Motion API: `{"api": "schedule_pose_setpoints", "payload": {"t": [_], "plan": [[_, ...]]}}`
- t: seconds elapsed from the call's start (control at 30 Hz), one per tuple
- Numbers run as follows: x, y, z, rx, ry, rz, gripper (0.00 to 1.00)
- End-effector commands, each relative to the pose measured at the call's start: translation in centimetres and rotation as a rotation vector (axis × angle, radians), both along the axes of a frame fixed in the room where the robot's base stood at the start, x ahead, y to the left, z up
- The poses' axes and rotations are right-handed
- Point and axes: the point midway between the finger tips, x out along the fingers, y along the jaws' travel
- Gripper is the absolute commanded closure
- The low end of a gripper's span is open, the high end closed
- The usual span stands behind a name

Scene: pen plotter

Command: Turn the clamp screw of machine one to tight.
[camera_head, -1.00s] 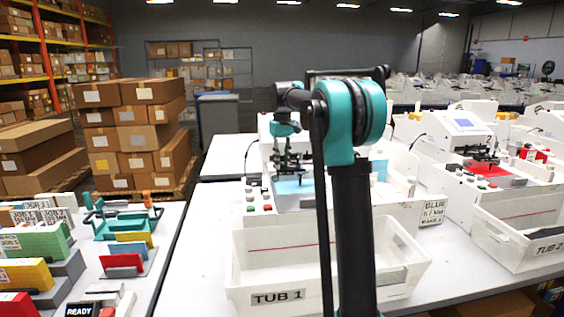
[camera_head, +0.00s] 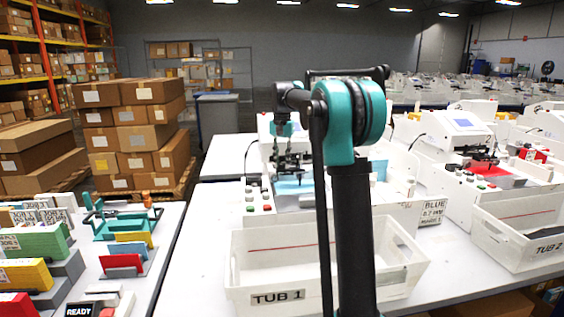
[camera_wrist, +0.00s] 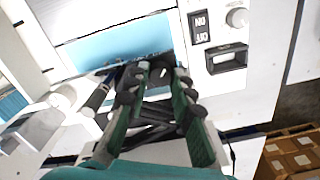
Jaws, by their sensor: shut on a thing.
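Machine one (camera_head: 390,190) is the white plotter behind tub 1, with a light blue sheet (camera_wrist: 125,48) on its bed. My gripper (camera_head: 290,172) reaches down over the near edge of that bed. In the wrist view my gripper (camera_wrist: 162,70) has its fingertips close together around a small dark part at the sheet's near edge, in the place of the clamp screw. The fingers hide most of this part, and I cannot read how far it is turned.
Tub 1 (camera_head: 262,273), an open white bin, stands in front of machine one. An on/off switch (camera_wrist: 200,27) and a round knob (camera_wrist: 237,18) are beside the bed. A second plotter (camera_head: 455,135) stands at right. A side table with coloured holders (camera_head: 125,262) is at left.

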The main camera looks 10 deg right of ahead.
Motion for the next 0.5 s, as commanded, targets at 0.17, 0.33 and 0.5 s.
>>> {"api": "schedule_pose_setpoints", "payload": {"t": [0.17, 0.33, 0.5], "plan": [[0.05, -0.03, 0.04, 0.000, -0.002, -0.087, 1.00], [0.05, -0.04, 0.05, 0.000, -0.002, -0.137, 1.00], [0.06, -0.04, 0.05, 0.000, -0.002, -0.158, 1.00]]}}
